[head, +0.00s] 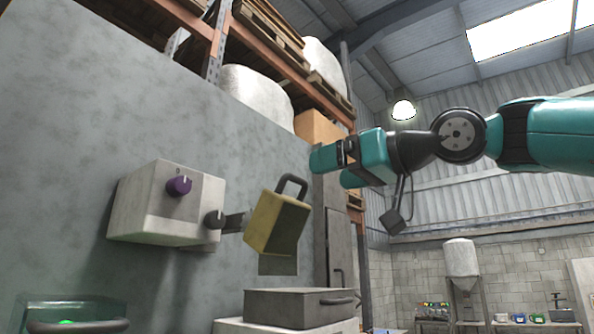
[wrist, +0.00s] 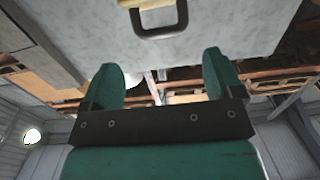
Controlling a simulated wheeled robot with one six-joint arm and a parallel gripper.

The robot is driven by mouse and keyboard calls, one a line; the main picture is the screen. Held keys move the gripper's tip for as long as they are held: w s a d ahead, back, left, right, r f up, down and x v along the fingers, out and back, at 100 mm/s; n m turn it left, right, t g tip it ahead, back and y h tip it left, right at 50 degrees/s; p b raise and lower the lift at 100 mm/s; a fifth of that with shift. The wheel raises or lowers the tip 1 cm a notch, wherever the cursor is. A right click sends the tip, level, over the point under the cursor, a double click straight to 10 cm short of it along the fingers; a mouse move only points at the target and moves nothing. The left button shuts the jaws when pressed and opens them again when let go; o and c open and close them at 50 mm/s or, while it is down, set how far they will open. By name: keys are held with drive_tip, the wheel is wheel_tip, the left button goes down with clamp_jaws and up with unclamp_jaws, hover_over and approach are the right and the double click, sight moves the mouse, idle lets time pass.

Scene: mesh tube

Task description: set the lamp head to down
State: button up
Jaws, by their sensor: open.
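The lamp head (head: 272,222) is a yellow box on a grey pivot arm (head: 232,222) that sticks out from a white wall unit (head: 160,205). It stands tilted, with a dark underside facing lower right. Its dark loop handle (head: 291,186) rises from its top. The handle also shows at the top edge of the wrist view (wrist: 160,22), where most of the lamp head is cut off. My gripper (head: 335,171) is open and empty, up and to the right of the handle, apart from it. Its two green fingers flank a gap in the wrist view (wrist: 163,80).
A purple knob (head: 179,185) sits on the wall unit. Below the lamp head is a grey box with a handle (head: 290,308). A clear green-tinted case (head: 70,312) is at lower left. Pallet racking (head: 285,62) rises behind the grey wall panel. Air right of the lamp head is clear.

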sight(300, 180)
drive_tip(key=shift+p+x, duration=1.8)
drive_tip(key=shift+x, duration=2.45)
drive_tip(key=shift+c, duration=0.2)
